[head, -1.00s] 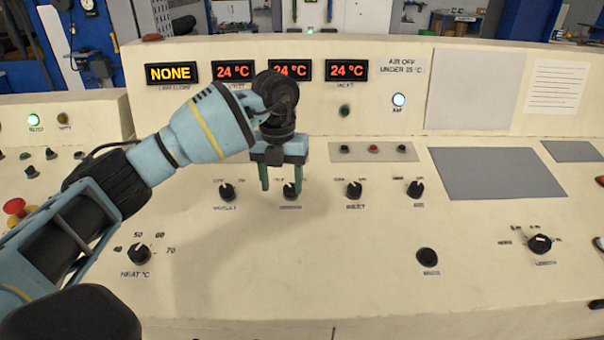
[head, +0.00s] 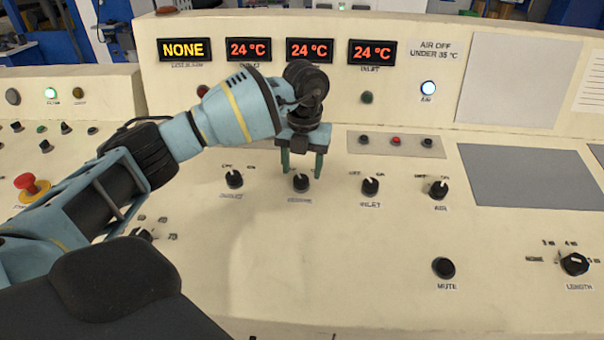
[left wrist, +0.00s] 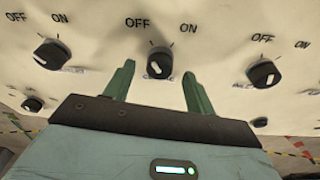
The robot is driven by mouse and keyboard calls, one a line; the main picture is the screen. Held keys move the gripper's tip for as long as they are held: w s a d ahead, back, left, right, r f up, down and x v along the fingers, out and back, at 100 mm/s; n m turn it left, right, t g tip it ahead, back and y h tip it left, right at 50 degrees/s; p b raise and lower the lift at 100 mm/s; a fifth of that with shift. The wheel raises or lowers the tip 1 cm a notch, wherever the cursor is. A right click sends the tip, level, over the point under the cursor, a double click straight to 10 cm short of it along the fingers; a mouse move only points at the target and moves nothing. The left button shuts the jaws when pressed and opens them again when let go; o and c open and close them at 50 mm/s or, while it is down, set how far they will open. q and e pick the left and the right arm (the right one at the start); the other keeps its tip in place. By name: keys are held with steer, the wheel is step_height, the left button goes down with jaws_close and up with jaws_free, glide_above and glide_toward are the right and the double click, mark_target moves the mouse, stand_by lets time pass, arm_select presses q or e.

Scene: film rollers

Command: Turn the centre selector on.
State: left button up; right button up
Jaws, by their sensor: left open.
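The centre selector (head: 301,183) is a black knob with a pale pointer mark, second from left in the row of selectors. In the left wrist view the same knob (left wrist: 159,62) has OFF at its upper left and ON at its upper right. I cannot tell surely which its pointer faces. My left gripper (head: 301,170) is open, its two green fingers pointing at the panel on either side of the knob. In the left wrist view the fingers (left wrist: 158,85) are apart with nothing between them, and the knob lies beyond their tips. My right gripper is not in view.
Neighbouring selectors stand close: one at left (head: 234,179), the inlet selector (head: 370,186) at right, and the air selector (head: 438,189). A small button strip (head: 396,144) lies behind. A red emergency button (head: 31,187) is at far left. The panel in front is mostly bare.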

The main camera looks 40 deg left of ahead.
mark_target(301, 181)
arm_select(q)
steer(key=shift+f, duration=1.35)
steer(key=shift+c, duration=0.2)
steer(key=c, duration=0.9)
